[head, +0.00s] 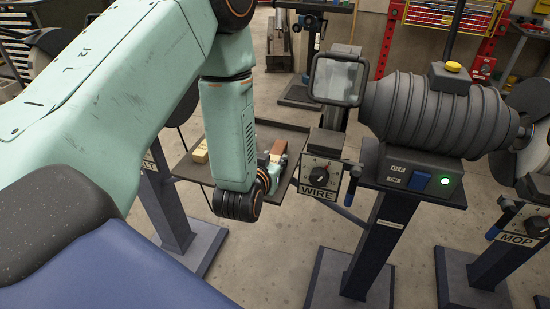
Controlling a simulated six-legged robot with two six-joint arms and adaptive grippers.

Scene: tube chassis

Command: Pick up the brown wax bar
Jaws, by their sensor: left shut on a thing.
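The brown wax bar (279,147) shows at the right part of a dark shallow tray (189,172) in the head view. My left gripper (273,159) reaches down over the tray and is shut on the bar. My left wrist and forearm hide part of the gripper and the middle of the tray. I cannot tell whether the bar still touches the tray. My right gripper is not in view.
A cream block (200,152) lies at the tray's left. Right of the tray stands a grinder motor (430,110) on a pedestal, with a box marked WIRE (322,173) and a clear shield (338,80). Another pedestal marked MOP (520,238) is at far right. Floor shows between the pedestals.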

